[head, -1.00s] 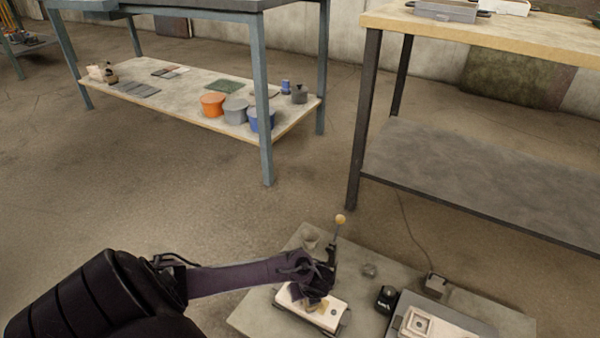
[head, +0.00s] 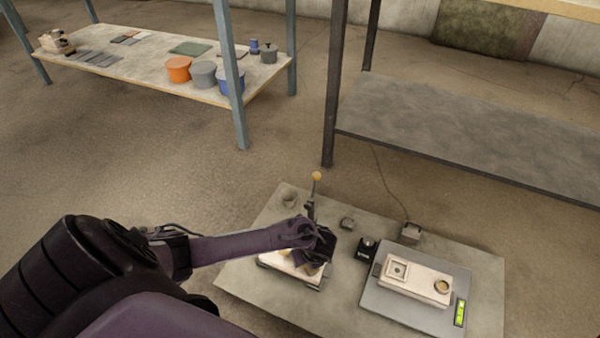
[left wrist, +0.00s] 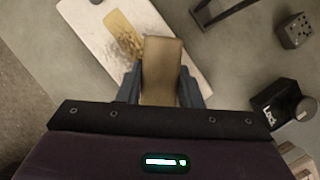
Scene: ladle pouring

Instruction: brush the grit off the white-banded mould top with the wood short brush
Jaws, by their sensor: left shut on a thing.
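My left gripper (head: 318,252) is shut on the wood short brush, a plain brown block between the fingers in the left wrist view (left wrist: 162,68). It is over the right part of a pale mould top (head: 284,267), which lies on the low table. In the left wrist view the mould top (left wrist: 92,28) shows a yellow-brown patch of grit (left wrist: 124,36) just left of the brush. I cannot tell whether the brush touches the surface. The gripper hides part of the mould in the head view. No white band can be made out. My right gripper is not in view.
To the right are a small dark block (head: 347,223), a black item (head: 366,250) and a grey scale (head: 400,312) bearing another pale mould (head: 415,281).

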